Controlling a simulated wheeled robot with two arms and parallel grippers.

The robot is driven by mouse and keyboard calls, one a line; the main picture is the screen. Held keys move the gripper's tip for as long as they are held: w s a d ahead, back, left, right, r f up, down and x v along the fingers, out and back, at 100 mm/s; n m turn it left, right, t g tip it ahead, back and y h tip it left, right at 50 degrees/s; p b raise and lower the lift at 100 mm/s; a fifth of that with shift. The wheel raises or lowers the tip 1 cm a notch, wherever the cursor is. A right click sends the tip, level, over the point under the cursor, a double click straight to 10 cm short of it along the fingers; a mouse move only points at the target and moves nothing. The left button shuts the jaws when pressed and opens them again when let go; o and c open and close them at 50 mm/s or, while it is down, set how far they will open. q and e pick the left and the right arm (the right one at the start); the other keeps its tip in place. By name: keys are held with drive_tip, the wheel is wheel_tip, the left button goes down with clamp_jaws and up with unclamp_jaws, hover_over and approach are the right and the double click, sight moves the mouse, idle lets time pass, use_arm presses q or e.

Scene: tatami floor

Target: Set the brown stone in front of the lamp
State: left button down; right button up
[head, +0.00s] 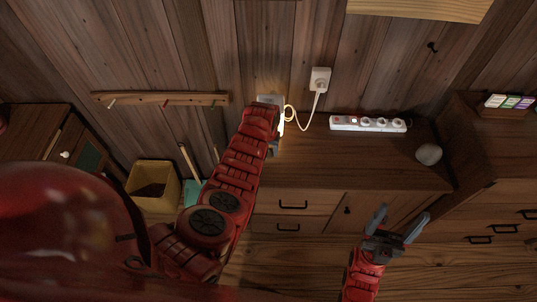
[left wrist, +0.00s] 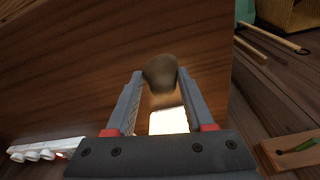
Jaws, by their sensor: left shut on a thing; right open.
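The brown stone (left wrist: 160,72) is between the fingertips of my left gripper (left wrist: 158,80) in the left wrist view. My left gripper is shut on it, in front of the wooden cabinet top. The stone is hidden behind my left arm in the head view. The lit lamp (head: 282,124) stands at the back left of the cabinet top, mostly covered by my arm; its glow also shows between the fingers in the left wrist view (left wrist: 168,121). My right gripper (head: 402,218) is open and empty in front of the cabinet doors.
A white power strip (head: 368,124) lies at the back of the cabinet top (head: 350,165). A grey stone (head: 428,154) sits at its right end. The lamp's cord runs to a wall socket (head: 320,79). A yellow bin (head: 154,185) stands to the left. The cabinet top's middle is clear.

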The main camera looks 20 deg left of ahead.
sight(269, 155)
use_arm(q)
drive_tip(key=shift+f, duration=0.4)
drive_tip(key=shift+f+b, duration=0.4)
drive_tip(key=shift+f, duration=0.75)
drive_tip(key=shift+f, duration=0.15)
drive_tip(key=shift+c, duration=1.4)
unclamp_jaws()
